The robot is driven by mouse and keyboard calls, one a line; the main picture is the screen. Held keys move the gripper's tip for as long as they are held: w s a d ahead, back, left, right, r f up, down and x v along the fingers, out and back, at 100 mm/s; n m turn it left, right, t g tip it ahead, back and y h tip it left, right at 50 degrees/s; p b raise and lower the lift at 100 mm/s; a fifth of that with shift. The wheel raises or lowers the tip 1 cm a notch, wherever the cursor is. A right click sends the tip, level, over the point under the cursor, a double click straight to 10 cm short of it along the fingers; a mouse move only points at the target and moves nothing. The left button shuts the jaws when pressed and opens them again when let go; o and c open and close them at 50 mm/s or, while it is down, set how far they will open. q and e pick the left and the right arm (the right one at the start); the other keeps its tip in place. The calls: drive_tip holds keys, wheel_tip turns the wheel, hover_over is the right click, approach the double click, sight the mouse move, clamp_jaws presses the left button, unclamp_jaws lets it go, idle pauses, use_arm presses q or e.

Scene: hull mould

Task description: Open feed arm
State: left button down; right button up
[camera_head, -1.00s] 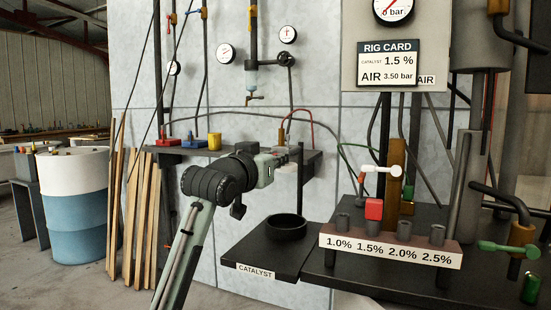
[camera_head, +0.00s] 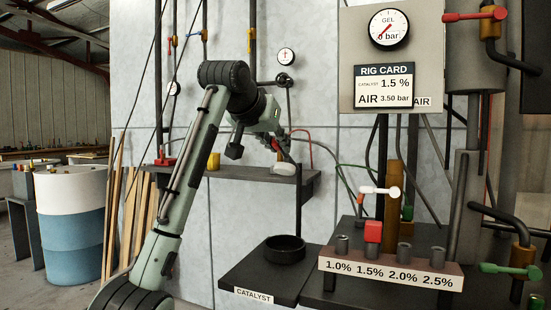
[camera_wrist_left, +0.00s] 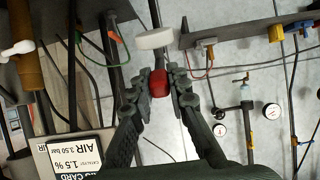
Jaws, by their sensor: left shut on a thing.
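My left gripper (camera_head: 279,142) is at the shelf in the middle of the head view. In the left wrist view my left gripper (camera_wrist_left: 158,88) has its fingers on both sides of a red knob (camera_wrist_left: 158,82) and is shut on it. Beside the knob is a pale round disc (camera_wrist_left: 153,39), which also shows below the gripper in the head view (camera_head: 285,169). A dark thin post (camera_head: 298,205) rises near it from the catalyst stand (camera_head: 240,274). I cannot tell clearly how knob, disc and post join. No label marks the feed arm. My right gripper is out of view.
A black ring holder (camera_head: 285,248) sits on the catalyst stand. To its right are a numbered rack (camera_head: 390,268) with a red block (camera_head: 373,231), and a white-handled valve (camera_head: 380,191). The rig card (camera_head: 388,87) hangs above. A yellow cup (camera_head: 213,161) stands on the shelf (camera_head: 250,174).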

use_arm(q)
drive_tip(key=shift+w+d+r+g, duration=0.1)
drive_tip(key=shift+w+r+g, duration=0.25)
drive_tip(key=shift+r, duration=0.1)
drive_tip(key=shift+w+d+r+g, duration=0.1)
drive_tip(key=shift+w+r+g, duration=0.1)
drive_tip(key=shift+r+g, duration=0.2)
